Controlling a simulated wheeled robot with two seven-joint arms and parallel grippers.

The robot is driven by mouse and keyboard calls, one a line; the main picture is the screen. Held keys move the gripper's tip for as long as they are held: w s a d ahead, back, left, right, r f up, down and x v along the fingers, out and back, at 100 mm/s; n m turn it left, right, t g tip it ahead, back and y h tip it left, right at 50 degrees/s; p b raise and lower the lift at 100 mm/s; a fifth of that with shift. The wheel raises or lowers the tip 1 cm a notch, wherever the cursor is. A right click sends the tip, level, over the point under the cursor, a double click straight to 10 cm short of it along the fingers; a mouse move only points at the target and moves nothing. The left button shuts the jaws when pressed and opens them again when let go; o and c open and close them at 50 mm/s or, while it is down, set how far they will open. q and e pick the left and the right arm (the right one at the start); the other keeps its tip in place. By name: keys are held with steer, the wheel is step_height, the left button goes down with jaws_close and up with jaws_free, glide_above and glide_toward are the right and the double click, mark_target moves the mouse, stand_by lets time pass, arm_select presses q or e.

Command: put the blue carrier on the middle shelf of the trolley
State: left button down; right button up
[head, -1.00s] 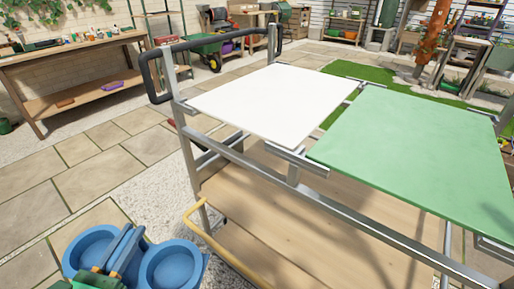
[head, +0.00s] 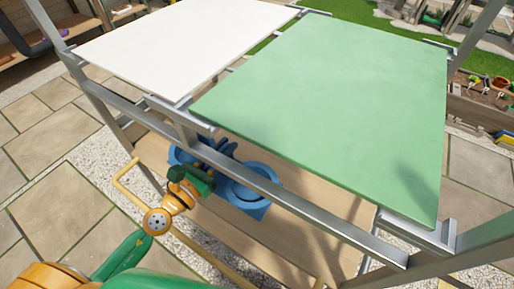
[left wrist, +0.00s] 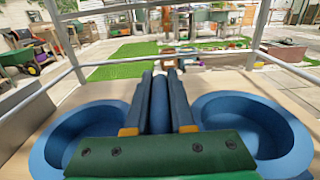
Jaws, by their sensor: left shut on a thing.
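The blue carrier (head: 243,207), with two round cups and a central handle, is under the trolley's top panels, over a wooden shelf (head: 310,232). In the left wrist view its right cup (left wrist: 290,112) and left cup flank the handle. I cannot tell whether its base touches the shelf. My left gripper (head: 215,152) is shut on the handle; its dark fingers also show in the left wrist view (left wrist: 160,85), one on each side. The trolley's side rail (head: 275,200) crosses in front of the carrier and hides part of it. My right gripper is not in view.
A white panel (head: 185,45) and a green panel (head: 335,100) lie on top of the trolley, above the carrier. A yellow rail (head: 128,192) edges a lower level. The wooden shelf has bare room to the right of the carrier.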

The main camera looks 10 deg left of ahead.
arm_select(q)
steer(key=w, duration=0.1)
steer(key=w+d+f, duration=0.1)
steer(key=shift+w+f, duration=0.2)
steer(key=shift+w, duration=0.2)
steer(key=w+f+b, duration=0.1)
steer(key=f+b, duration=0.1)
steer(key=f, duration=0.1)
steer(key=w+d+f+b, duration=0.1)
steer(key=w+f+b, duration=0.1)
steer(key=b, duration=0.1)
steer(key=w+d+f+b, duration=0.1)
steer(key=w+f+b, duration=0.1)
steer(key=f+b, duration=0.1)
steer(key=shift+f, duration=0.35)
steer(key=shift+f+b, duration=0.55)
steer(key=shift+b, duration=0.2)
steer(key=shift+r, duration=0.25)
steer(key=shift+p, duration=0.3)
steer(key=shift+f, duration=0.15)
steer(key=c, duration=0.8)
jaws_free()
steer(key=shift+o, duration=0.2)
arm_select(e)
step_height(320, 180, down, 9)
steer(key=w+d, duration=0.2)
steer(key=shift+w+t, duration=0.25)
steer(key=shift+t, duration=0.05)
